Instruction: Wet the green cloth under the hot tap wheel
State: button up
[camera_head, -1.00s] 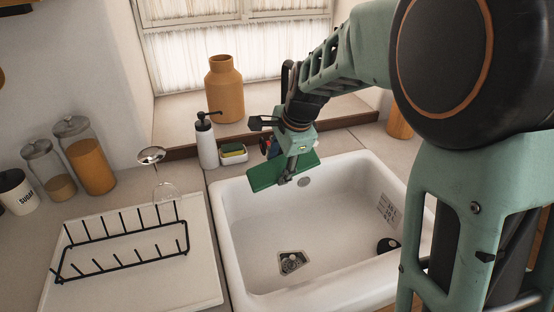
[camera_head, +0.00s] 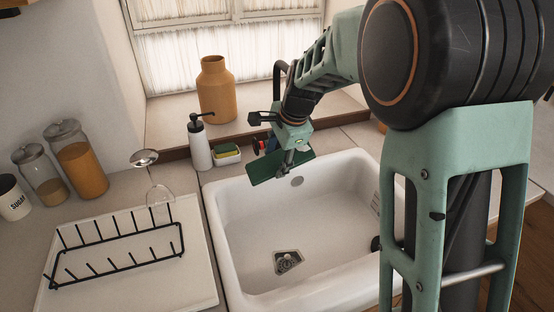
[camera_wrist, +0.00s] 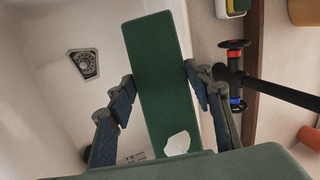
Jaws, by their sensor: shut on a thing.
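The green cloth (camera_head: 280,168) is a flat dark-green rectangle over the back left part of the white sink (camera_head: 225,240). My gripper (camera_head: 287,165) is shut on it. In the wrist view, the cloth (camera_wrist: 158,60) lies between my two blue-padded fingers (camera_wrist: 158,80), and a pale patch shows near its lower end. The dark tap (camera_wrist: 235,70) is beside the cloth on the right, with a red wheel (camera_wrist: 235,44) at one end and a blue one (camera_wrist: 237,105) at the other. In the head view, my gripper mostly hides the tap. I cannot tell whether water runs.
A soap bottle (camera_head: 199,147) and a sponge holder (camera_head: 227,156) stand behind the sink. An orange vase (camera_head: 217,92) is on the sill. A black rack (camera_head: 120,262) and an upturned glass (camera_head: 160,200) are on the left. The drain (camera_head: 288,262) is clear.

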jog(key=s+a, duration=0.2)
jog(key=s, duration=0.5)
jog(key=shift+s, duration=0.35)
jog(key=shift+a, duration=0.1)
dwell(1.3)
jog(key=s+a+r+p, duration=0.1)
jog(key=s+r+p, duration=0.2)
jog(key=s+r, duration=0.1)
jog(key=shift+s+a, duration=0.2)
jog(key=shift+s, duration=0.2)
dwell(0.5)
jog(key=d+f+n+g, duration=0.1)
jog(key=d+f+n, duration=0.2)
jog(key=d, duration=0.3)
jog(key=d+f+n+g+y, duration=0.1)
jog(key=d+f+n, duration=0.3)
jog(key=d, duration=0.3)
jog(key=d+f+n+g+p, duration=0.1)
jog(key=d+f+n+g, duration=0.1)
jog(key=d+f+n, duration=0.2)
jog(key=d+n, duration=0.1)
jog(key=d, duration=0.2)
jog(key=shift+w+f+y, duration=0.15)
jog(key=shift+w+y, duration=0.2)
jog(key=shift+y, duration=0.05)
